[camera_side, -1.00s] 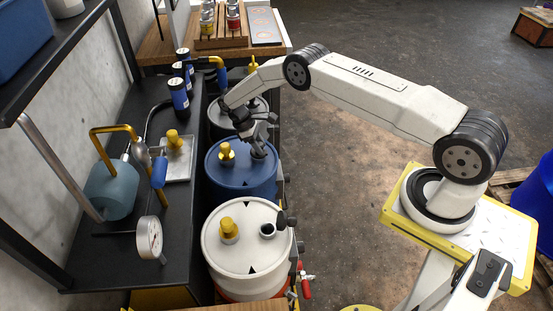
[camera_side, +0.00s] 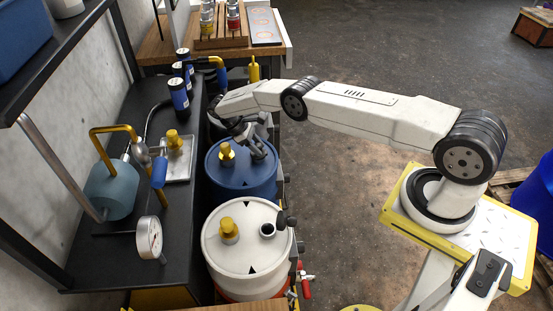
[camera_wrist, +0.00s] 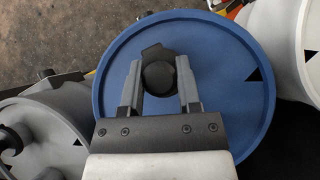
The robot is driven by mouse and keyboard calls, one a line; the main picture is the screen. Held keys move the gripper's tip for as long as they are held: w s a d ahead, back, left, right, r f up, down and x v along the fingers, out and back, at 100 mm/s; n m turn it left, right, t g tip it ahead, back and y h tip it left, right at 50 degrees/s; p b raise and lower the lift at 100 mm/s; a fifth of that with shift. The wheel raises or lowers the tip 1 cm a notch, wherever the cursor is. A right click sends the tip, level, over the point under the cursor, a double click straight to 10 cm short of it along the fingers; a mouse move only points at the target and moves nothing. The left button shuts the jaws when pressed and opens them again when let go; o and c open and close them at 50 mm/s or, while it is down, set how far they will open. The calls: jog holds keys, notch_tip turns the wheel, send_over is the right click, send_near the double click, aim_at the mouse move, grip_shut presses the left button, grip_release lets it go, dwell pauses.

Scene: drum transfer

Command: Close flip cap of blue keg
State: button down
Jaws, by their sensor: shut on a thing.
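The blue keg (camera_side: 240,182) stands in the row of drums in the side view, and its lid (camera_wrist: 225,110) fills much of the wrist view. A brass bung (camera_side: 226,153) stands on its lid. My gripper (camera_side: 258,150) reaches down at a slant to the right part of this lid. In the wrist view its two grey fingers (camera_wrist: 160,80) are shut on the black flip cap (camera_wrist: 158,76), one on each side. In the side view the gripper hides the cap and the opening. I cannot tell whether the cap sits flush.
A white drum (camera_side: 235,262) stands in front, with a brass bung, an opening (camera_side: 267,230) and a raised dark cap (camera_side: 285,218). A grey drum (camera_wrist: 40,140) is behind the blue keg. The black bench (camera_side: 110,262) on the left carries a gauge (camera_side: 150,237).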

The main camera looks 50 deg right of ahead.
dwell(0.3)
jog(key=shift+c, duration=1.6)
grip_release()
jog(key=shift+w+a+r, duration=0.1)
jog(key=shift+w+r, duration=0.05)
jog(key=shift+v, duration=1.3)
notch_tip(320, 180, up, 7)
jog(key=shift+r, duration=0.1)
